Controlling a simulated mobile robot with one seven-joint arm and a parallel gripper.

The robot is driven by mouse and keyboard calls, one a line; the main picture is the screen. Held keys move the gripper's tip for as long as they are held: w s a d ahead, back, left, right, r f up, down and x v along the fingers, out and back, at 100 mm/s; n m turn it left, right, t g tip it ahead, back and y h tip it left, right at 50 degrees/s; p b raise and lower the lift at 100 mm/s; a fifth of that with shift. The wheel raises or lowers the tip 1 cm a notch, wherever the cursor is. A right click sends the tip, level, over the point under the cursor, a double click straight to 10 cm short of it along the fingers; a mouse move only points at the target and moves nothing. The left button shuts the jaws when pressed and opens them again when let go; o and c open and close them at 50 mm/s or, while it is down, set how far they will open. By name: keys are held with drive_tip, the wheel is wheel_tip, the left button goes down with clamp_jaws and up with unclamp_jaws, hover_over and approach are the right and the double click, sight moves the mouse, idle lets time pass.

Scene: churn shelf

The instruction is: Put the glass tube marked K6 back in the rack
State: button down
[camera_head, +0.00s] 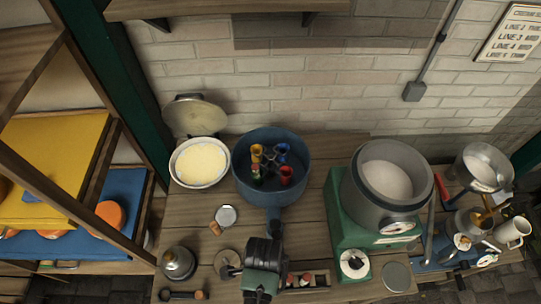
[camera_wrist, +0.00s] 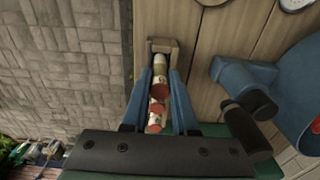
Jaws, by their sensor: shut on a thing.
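My gripper (camera_wrist: 162,74) points down with its two blue fingers on either side of a narrow row of pale, red-ended pieces. It is shut on what looks like a glass tube (camera_wrist: 160,92) with a red end; no K6 mark is readable. A small wooden rack (camera_wrist: 164,42) shows just beyond the fingertips. In the head view my black and green wrist covers the front middle of the bench and hides the fingers and tube. A low wooden rack (camera_head: 320,270) with red and pale pieces shows just right of it. I cannot tell whether the tube touches the rack.
A blue pan (camera_head: 240,165) holding several coloured pieces stands behind my wrist, its handle pointing toward me. A large grey churn (camera_head: 360,205) on a green base stands to the right. A shelf unit borders the left.

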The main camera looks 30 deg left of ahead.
drive_tip(key=shift+f, duration=0.9)
drive_tip(key=shift+f, duration=0.1)
drive_tip(key=c, duration=0.7)
unclamp_jaws()
drive_tip(key=r, duration=1.2)
drive_tip(key=shift+s+a+r+b, duration=0.1)
drive_tip(key=shift+a+b, duration=0.15)
drive_tip(key=shift+b, duration=0.1)
